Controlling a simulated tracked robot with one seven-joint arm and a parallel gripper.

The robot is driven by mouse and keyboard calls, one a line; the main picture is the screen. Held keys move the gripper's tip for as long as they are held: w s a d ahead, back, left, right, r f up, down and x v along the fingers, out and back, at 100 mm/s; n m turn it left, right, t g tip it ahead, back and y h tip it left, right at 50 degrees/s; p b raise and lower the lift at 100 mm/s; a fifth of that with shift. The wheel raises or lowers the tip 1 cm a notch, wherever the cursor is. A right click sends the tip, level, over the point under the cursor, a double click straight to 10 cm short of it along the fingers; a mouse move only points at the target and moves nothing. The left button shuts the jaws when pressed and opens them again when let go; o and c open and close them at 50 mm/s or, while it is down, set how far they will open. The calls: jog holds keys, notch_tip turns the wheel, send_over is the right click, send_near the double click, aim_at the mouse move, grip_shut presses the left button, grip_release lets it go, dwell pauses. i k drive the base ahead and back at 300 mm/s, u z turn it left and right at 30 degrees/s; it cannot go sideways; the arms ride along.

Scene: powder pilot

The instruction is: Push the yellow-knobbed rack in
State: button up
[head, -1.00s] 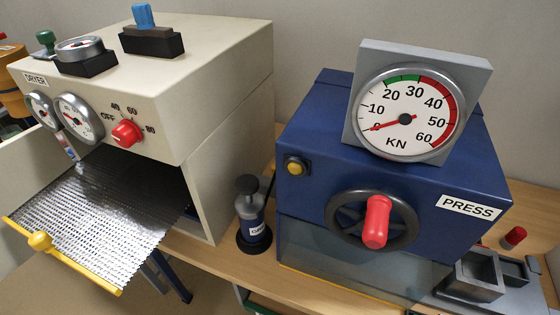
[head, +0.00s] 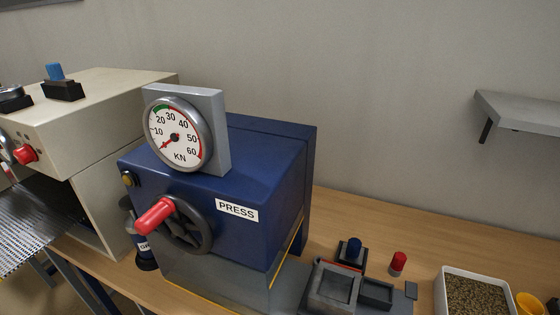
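The perforated metal rack (head: 24,228) shows at the left edge of the head view. It sticks out of the open front of the cream dryer (head: 98,118). Its yellow knob and front bar are outside the picture now. My gripper is not in view.
The blue press (head: 230,178) stands right of the dryer, with a gauge (head: 178,136) on top and a red-handled wheel (head: 186,226) in front. A dark bottle (head: 146,255) stands between them. A metal die block (head: 334,287), red-topped piece (head: 398,263) and white granule tray (head: 474,295) are at right.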

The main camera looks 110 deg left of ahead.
aim_at(30, 180)
jog(key=z, duration=0.05)
jog(key=i, duration=0.3)
jog(key=u, duration=3.05)
jog(key=i, duration=0.2)
jog(key=u, duration=2)
jog(key=k, duration=0.5)
jog(key=u, duration=0.35)
jog(key=i, duration=1.05)
